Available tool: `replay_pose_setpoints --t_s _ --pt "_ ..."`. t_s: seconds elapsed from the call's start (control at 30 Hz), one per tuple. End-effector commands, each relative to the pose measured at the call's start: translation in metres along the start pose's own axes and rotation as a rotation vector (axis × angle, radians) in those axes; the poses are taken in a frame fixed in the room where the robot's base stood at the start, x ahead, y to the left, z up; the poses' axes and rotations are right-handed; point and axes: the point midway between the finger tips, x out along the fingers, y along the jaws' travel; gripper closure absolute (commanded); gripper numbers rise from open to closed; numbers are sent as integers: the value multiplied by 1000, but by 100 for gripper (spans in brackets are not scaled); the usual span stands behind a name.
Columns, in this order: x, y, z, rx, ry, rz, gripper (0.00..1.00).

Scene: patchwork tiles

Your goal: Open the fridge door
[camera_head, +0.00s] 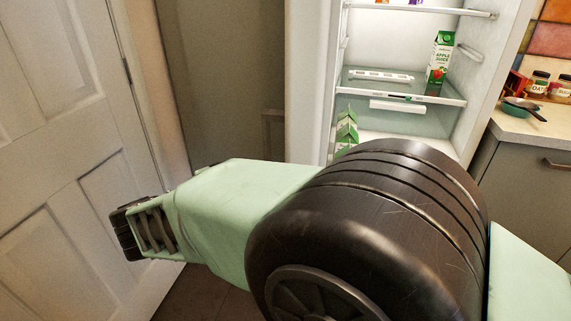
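The fridge (400,125) stands at the upper middle right with its white inside exposed. Its shelves show, so the fridge is open. A pale upright panel (309,80) borders the inside on the left; I cannot tell whether it is the fridge door or the side wall. My green and black arm crosses the lower picture and hides the fridge's bottom. The arm's far end, which looks like my gripper (128,232), is at the left, apart from the fridge inside and in front of a white panelled door. Its fingers cannot be made out.
An apple juice carton (440,58) stands on a fridge shelf, and a green and white carton (346,130) stands lower left inside. The white panelled door (75,120) is at the left. A counter (540,122) with jars and a teal bowl (521,107) is at the right.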

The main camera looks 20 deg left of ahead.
Motion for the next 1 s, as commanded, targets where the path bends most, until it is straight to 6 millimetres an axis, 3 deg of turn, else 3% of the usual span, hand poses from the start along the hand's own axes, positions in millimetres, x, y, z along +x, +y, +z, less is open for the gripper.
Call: replay_pose_setpoints --t_s 0.03,0.27,0.3,0.37,0.83,1.0 --pt "10 -2 -5 9 9 6 100" --pt "10 -2 -5 10 9 6 100" --pt "10 -2 -5 10 9 6 73" --pt "10 -2 -5 9 8 6 58" --pt "4 -1 -2 4 4 4 58" --pt "-15 -1 0 5 3 1 58"
